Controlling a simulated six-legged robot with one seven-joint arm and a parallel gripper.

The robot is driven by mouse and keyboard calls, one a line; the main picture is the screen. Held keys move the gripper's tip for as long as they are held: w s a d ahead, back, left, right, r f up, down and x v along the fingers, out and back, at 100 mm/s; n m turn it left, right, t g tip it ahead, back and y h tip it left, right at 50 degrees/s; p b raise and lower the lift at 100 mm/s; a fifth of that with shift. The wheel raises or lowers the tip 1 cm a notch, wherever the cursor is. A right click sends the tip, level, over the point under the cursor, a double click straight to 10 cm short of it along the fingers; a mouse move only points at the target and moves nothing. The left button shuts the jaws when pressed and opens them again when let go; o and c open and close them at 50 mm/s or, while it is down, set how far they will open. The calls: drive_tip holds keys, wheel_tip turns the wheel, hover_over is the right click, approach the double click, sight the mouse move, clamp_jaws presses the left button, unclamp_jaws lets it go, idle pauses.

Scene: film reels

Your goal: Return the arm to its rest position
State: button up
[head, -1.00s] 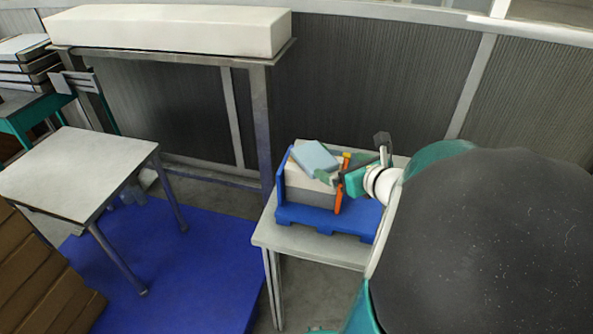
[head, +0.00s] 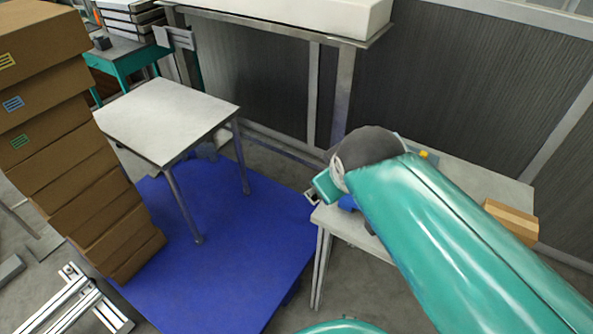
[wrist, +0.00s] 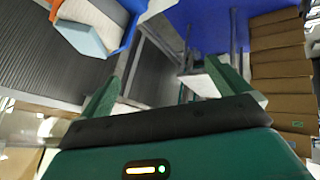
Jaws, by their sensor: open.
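My gripper (head: 313,197) is at the left of my green arm in the head view, beside the front left of the right-hand table. In the wrist view my gripper (wrist: 162,74) has its two green fingers spread apart with nothing between them. A blue bin (head: 347,203) on that table is mostly hidden behind my arm. In the wrist view the blue bin (wrist: 134,22) is at the upper left, apart from the fingers, with a light blue box (wrist: 84,37) and a pale block in it.
A white-topped table (head: 165,120) stands on a blue floor mat (head: 225,240). Stacked brown boxes (head: 70,180) are on the left. A small cardboard box (head: 510,222) sits at the right end of the right-hand table (head: 470,178). A tall shelf (head: 290,30) stands behind.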

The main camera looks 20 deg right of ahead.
drive_tip(key=s+a+m+g+y, duration=0.1)
drive_tip(key=s+a+m+y, duration=0.1)
drive_tip(key=a, duration=0.4)
drive_tip(key=shift+s+a+f+m+g, duration=0.2)
drive_tip(key=shift+s+a+m+g, duration=0.3)
drive_tip(key=shift+s, duration=0.55)
drive_tip(key=shift+d, duration=0.1)
